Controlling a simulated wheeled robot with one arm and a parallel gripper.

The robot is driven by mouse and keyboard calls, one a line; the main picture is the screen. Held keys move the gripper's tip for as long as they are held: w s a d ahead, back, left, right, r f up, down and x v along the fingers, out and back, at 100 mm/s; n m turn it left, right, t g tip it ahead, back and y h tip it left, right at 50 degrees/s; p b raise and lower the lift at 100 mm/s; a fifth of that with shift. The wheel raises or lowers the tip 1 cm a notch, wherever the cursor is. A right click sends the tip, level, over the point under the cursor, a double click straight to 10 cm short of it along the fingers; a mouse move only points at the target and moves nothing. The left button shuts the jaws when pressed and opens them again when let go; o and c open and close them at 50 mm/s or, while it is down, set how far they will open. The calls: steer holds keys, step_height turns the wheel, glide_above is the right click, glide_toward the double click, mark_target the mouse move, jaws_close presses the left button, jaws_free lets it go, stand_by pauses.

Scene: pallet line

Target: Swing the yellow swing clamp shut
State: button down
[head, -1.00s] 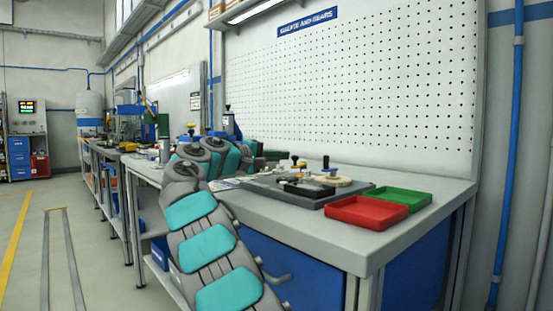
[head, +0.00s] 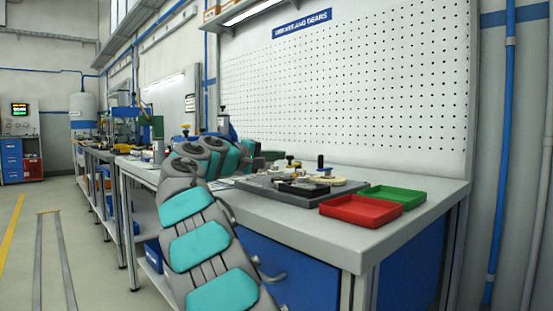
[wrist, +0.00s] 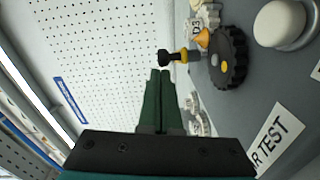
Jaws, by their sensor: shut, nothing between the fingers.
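In the wrist view, a black knob with a yellow collar (wrist: 181,56) stands out sideways just beyond my fingertips. It looks like part of the yellow swing clamp, but its arm and how far it is swung cannot be made out. My gripper (wrist: 160,72) has dark green fingers pressed together, empty, with a small gap in the picture to the knob. I cannot tell whether they touch. In the head view, a small yellow and black piece (head: 290,160) shows beyond the arm's end. My gripper is mostly hidden there behind my arm.
A black gear with a yellow centre (wrist: 228,60) and a white round part (wrist: 280,22) lie near the knob. A grey board (head: 250,186) carries several parts. A red tray (head: 360,211) and a green tray (head: 392,196) sit to its right. A pegboard wall (head: 350,80) rises behind.

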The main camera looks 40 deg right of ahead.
steer(key=shift+s+d+f+n+t+b, duration=0.1)
steer(key=shift+s+n+t+b, duration=0.45)
steer(key=shift+t+b, duration=0.3)
steer(key=shift+s+d+n+t+y+b, duration=0.1)
steer(key=shift+s+n+t+y+b, duration=0.1)
steer(key=shift+s+n+t+y, duration=0.25)
steer(key=shift+s+d+n+t+y+b, duration=0.15)
steer(key=shift+n+t, duration=0.15)
steer(key=shift+t, duration=0.3)
steer(key=shift+s+d+n+t+y, duration=0.15)
steer(key=shift+s+n+t+y, duration=0.25)
steer(key=shift+n+t, duration=0.45)
steer(key=shift+s+d+n+t+y+p, duration=0.25)
steer(key=shift+s+n+t, duration=0.2)
steer(key=shift+t, duration=0.5)
steer(key=shift+t+y, duration=0.25)
steer(key=shift+t, duration=0.05)
steer(key=w+a, duration=0.1)
steer(key=w+a+r+p, duration=0.1)
steer(key=shift+w+a, duration=0.3)
steer(key=shift+a, duration=0.05)
steer(key=v, duration=1)
steer(key=shift+w+a, duration=0.15)
steer(key=shift+w, duration=0.05)
